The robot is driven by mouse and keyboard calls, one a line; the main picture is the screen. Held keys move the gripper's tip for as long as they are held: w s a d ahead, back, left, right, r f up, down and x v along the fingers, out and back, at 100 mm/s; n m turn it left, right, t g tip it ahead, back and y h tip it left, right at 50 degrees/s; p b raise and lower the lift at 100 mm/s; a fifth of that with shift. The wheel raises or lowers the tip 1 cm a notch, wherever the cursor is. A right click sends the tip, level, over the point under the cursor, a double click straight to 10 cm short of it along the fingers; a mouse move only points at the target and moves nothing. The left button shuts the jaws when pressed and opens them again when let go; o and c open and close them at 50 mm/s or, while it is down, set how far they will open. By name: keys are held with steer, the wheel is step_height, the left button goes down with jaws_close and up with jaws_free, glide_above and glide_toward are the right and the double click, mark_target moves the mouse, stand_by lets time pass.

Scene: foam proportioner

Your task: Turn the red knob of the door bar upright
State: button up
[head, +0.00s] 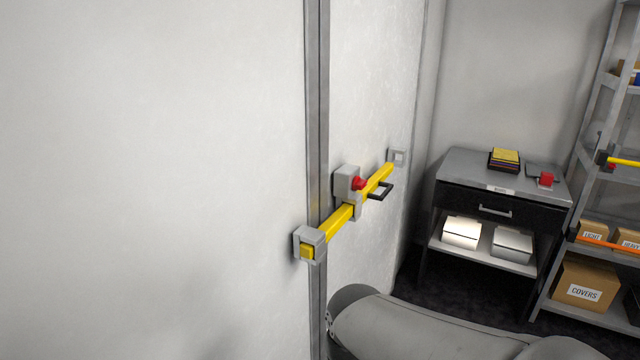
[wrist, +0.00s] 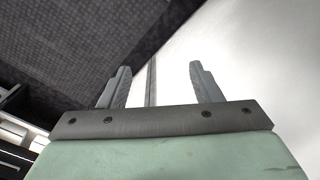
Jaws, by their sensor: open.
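In the head view the yellow door bar (head: 340,220) runs across the white door, from a grey bracket at its near left end to a grey bracket at its far right end. The red knob (head: 359,183) sticks out from a grey box (head: 347,182) at the bar's middle; its exact turn is too small to tell. A black handle (head: 380,191) is beside it. My gripper (wrist: 157,84) shows in the wrist view with its two fingers spread apart and nothing between them. The bar and knob are not in the wrist view. My gripper is not visible in the head view.
A grey-topped cabinet (head: 470,170) with a black drawer stands to the right of the door. A metal shelf (head: 585,215) with boxes is at the far right. The wrist view shows dark floor (wrist: 60,45) and a pale wall or door surface (wrist: 240,50).

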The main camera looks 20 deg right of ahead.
steer(key=w+r+m+y+p, duration=0.2)
steer(key=w+r+m+y, duration=0.2)
steer(key=w+m, duration=0.45)
steer(key=m+t+y+p, duration=0.4)
steer(key=m+t+y, duration=0.4)
steer(key=m+t, duration=0.8)
glide_toward(365, 184)
steer(key=w+a+m+g+p, duration=0.1)
steer(key=w, duration=0.1)
steer(key=w+a+r+m+g+p, duration=0.1)
steer(key=w+a, duration=0.1)
steer(key=w+a+r+m+g+p, duration=0.1)
steer(key=w+a, duration=0.1)
steer(key=shift+w+r+p, duration=0.1)
steer(key=shift+w+p, duration=0.2)
steer(key=c, duration=1)
